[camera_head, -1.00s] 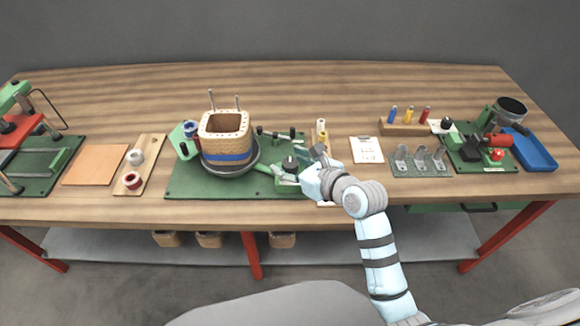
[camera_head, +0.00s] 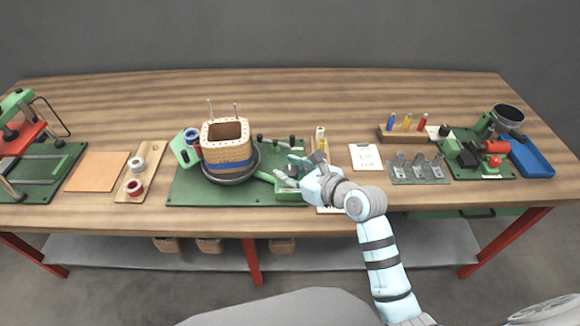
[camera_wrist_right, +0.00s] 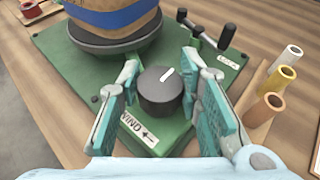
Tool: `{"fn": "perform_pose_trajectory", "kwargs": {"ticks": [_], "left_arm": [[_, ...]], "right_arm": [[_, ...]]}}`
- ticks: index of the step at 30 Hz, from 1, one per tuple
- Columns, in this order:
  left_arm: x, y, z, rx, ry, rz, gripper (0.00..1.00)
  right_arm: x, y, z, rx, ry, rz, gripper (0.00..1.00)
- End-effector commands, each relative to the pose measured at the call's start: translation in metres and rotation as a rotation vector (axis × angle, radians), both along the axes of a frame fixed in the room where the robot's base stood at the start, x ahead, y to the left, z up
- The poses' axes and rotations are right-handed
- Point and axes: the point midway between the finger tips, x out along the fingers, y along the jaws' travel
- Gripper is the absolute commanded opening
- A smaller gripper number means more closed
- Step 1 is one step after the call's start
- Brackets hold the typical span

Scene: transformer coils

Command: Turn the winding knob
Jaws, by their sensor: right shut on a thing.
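The winding knob (camera_wrist_right: 160,95) is a black round knob with a white pointer line tilted to the upper right. It stands on a green box with a white label (camera_wrist_right: 139,131) whose lettering is partly cut off and which bears an arrow. My right gripper (camera_head: 291,168) is at this box at the front of the green winding machine (camera_head: 212,194). In the right wrist view its two teal-padded fingers (camera_wrist_right: 163,98) stand on either side of the knob, shut on it. My left gripper is not in view.
A coil former with a blue band (camera_head: 228,154) stands on the machine's dark disc, left of my gripper. A small crank lever (camera_wrist_right: 226,38) is behind the knob. Coloured tubes (camera_wrist_right: 265,109) stand close on the right. Bare wood lies behind the machine.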

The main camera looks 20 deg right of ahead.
Motion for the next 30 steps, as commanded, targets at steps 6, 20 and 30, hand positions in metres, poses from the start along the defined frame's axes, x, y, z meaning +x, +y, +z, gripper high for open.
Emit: {"fn": "perform_pose_trajectory", "kwargs": {"ticks": [6, 20, 30], "left_arm": [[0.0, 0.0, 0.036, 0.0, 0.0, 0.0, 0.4], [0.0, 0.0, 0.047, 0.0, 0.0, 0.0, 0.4], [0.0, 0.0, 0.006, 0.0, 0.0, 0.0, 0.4]], "right_arm": [[0.0, -0.001, 0.006, -0.001, 0.01, 0.123, 0.04], [0.001, -0.001, 0.0, 0.0, 0.001, 0.544, 0.05], [0.002, 0.0, -0.005, 0.002, -0.002, 0.864, 0.05]]}}
